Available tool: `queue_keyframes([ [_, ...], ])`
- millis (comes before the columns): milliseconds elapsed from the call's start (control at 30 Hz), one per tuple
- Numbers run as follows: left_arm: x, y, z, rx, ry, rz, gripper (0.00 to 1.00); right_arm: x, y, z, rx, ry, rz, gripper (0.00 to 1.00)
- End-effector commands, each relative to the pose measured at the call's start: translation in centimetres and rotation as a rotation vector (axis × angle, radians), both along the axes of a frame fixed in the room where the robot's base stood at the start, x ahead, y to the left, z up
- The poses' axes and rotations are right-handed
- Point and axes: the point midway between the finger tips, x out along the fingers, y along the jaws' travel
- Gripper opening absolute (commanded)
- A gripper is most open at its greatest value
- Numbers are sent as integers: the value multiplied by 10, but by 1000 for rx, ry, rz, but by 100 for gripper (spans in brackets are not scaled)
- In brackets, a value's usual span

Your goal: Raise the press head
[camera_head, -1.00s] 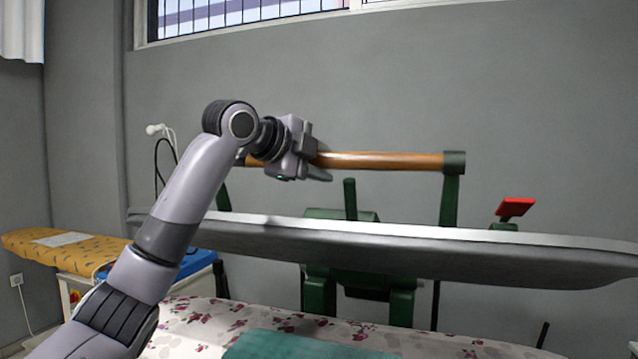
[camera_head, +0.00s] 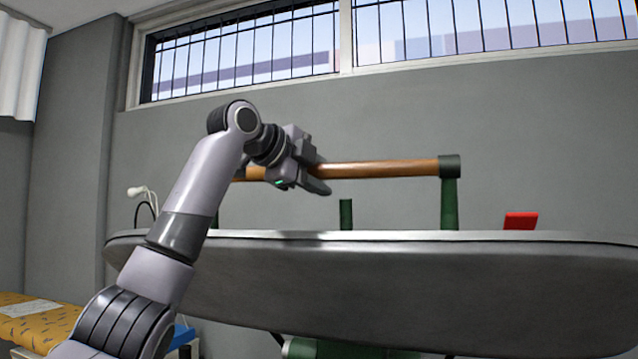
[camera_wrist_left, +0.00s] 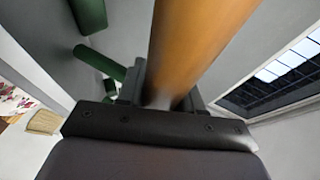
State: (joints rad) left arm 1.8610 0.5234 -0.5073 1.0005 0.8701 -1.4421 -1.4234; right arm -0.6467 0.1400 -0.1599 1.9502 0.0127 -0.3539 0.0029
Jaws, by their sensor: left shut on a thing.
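The press head (camera_head: 380,285) is a long grey slab across the head view, tilted so its underside shows. A wooden handle bar (camera_head: 385,169) runs level above it on green posts (camera_head: 449,205). My left gripper (camera_head: 312,178) is shut on the bar, left of its middle. In the left wrist view the bar (camera_wrist_left: 195,45) passes between the fingers (camera_wrist_left: 165,100). My right gripper is not in view.
A yellow patterned ironing board (camera_head: 35,320) stands at the lower left. A red piece (camera_head: 520,221) shows behind the press head at the right. A barred window (camera_head: 400,40) is in the wall above. The wall space over the bar is clear.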

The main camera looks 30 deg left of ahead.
Motion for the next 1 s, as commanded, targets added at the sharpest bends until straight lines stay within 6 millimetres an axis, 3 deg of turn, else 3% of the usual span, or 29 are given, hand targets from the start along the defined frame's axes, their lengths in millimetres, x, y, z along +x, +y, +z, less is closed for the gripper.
queue_keyframes([
  [367, 1, 1, -1, 3, 3, 3, 0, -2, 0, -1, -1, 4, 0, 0],
  [400, 1, 1, -1, 3, 3, 3, 48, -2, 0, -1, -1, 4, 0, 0],
  [433, 1, 1, -1, 2, 3, 2, 56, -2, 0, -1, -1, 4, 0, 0],
  [767, -2, 1, 0, 1, 1, 2, 56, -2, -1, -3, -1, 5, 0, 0],
  [1000, -35, 7, 10, 1, -2, 3, 56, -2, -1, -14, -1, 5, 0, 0],
])
